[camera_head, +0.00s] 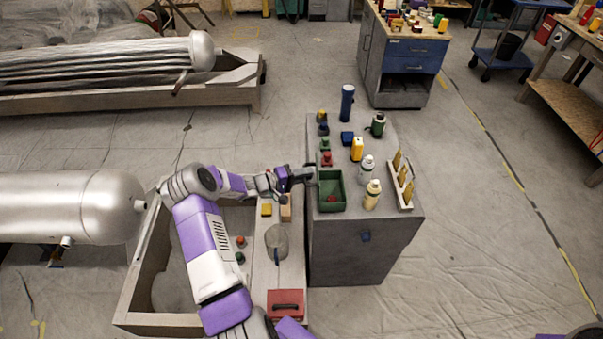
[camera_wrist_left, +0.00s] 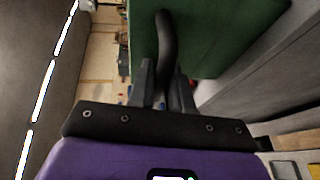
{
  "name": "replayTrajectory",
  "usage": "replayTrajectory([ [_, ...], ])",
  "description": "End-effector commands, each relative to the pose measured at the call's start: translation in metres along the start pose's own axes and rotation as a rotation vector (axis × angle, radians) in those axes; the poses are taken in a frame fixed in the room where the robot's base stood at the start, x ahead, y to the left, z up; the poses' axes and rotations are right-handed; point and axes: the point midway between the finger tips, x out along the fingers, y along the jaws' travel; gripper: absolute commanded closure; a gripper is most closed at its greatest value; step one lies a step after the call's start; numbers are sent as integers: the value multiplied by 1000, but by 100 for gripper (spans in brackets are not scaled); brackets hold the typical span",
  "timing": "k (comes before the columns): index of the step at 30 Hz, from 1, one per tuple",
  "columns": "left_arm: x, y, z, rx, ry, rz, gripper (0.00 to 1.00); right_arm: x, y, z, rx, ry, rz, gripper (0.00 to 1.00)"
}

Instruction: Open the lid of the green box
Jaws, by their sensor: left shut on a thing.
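The green box (camera_head: 331,205) sits on top of the grey cabinet, near its left edge. From above, it shows a raised rim around a darker green inside, with a small red thing (camera_head: 331,198) within. My left gripper (camera_head: 308,174) is at the box's left side. In the left wrist view, a green panel (camera_wrist_left: 215,35) carries a dark curved handle (camera_wrist_left: 167,45), and my left gripper (camera_wrist_left: 165,88) is shut on that handle. I cannot tell whether this panel is the lid or a side wall. My right gripper does not show.
A low bench (camera_head: 267,215) with a red case (camera_head: 286,303) stands left. The floor to the right is open.

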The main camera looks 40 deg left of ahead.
Motion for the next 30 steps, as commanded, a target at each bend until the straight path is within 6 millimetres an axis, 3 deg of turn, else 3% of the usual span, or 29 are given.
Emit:
replayTrajectory([
  [1,3,8,2,19,-4,-36,100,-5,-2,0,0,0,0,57],
  [6,8,8,4,51,-3,-118,100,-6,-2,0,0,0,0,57],
  [16,8,7,4,54,-3,-128,100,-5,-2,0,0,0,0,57],
  [17,8,7,4,54,-3,-128,77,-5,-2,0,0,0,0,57],
  [20,8,7,4,54,-3,-128,61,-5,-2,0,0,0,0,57],
  [30,4,8,3,54,0,-129,60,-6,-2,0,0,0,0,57],
])
